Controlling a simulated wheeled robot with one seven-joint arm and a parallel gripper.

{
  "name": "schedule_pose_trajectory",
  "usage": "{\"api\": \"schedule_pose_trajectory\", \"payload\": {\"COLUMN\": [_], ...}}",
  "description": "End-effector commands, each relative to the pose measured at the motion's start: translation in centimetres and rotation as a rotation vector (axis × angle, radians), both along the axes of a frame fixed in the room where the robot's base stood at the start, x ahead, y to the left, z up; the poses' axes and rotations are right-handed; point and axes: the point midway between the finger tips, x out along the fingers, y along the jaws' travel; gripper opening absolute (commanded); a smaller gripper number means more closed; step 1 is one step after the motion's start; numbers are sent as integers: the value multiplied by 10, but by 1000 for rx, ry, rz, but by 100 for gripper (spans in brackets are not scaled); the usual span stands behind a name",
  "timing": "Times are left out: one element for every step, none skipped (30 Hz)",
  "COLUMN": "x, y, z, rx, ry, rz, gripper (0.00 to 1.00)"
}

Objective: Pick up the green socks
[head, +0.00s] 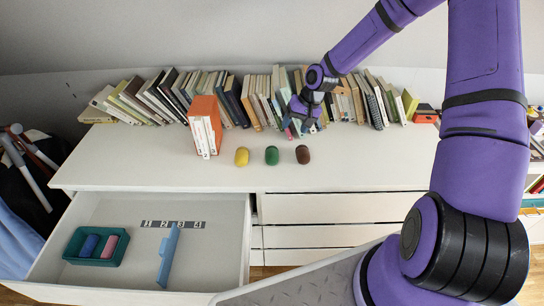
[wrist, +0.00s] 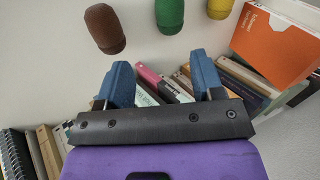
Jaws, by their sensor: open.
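The green socks (head: 272,155), a small rolled bundle, stand on the white dresser top between a yellow bundle (head: 242,156) and a brown bundle (head: 302,154). In the wrist view the green socks (wrist: 169,14) show at the top edge, partly cut off. My gripper (head: 300,122) is open and empty, behind the bundles near the row of books and apart from the socks. In the wrist view its two blue fingers (wrist: 162,80) are spread, with books beyond them.
A long row of books (head: 150,97) lines the back. Orange and white books (head: 205,125) stand left of the yellow bundle. The open drawer (head: 110,213) below holds a teal box (head: 71,260) with blue and pink bundles, a blue divider (head: 168,257) and a numbered strip. The dresser top's right is clear.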

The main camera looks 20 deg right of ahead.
Motion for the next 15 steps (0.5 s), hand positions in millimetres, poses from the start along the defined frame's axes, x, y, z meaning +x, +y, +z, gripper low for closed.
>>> {"api": "schedule_pose_trajectory", "payload": {"x": [4,6,9,11,12,14,15,16,18,18,19,19,20,20,21], "y": [1,2,3,5,5,6,6,7,8,8,9,10,11,12,14], "z": [-12,-17,-23,-27,-30,-34,-36,-38,-40,-41,-43,-45,-46,-49,-52], "rx": [36,54,75,90,102,117,126,135,143,147,152,155,156,156,156], "ry": [4,4,2,1,0,-1,-1,-2,-3,-4,-4,-3,-3,-3,-4], "rz": [-18,-29,-41,-48,-54,-64,-71,-75,-80,-83,-85,-86,-87,-87,-87], "gripper": [61,61,61,61,61,61,61,61,61,61,61,61,61,61,61]}}
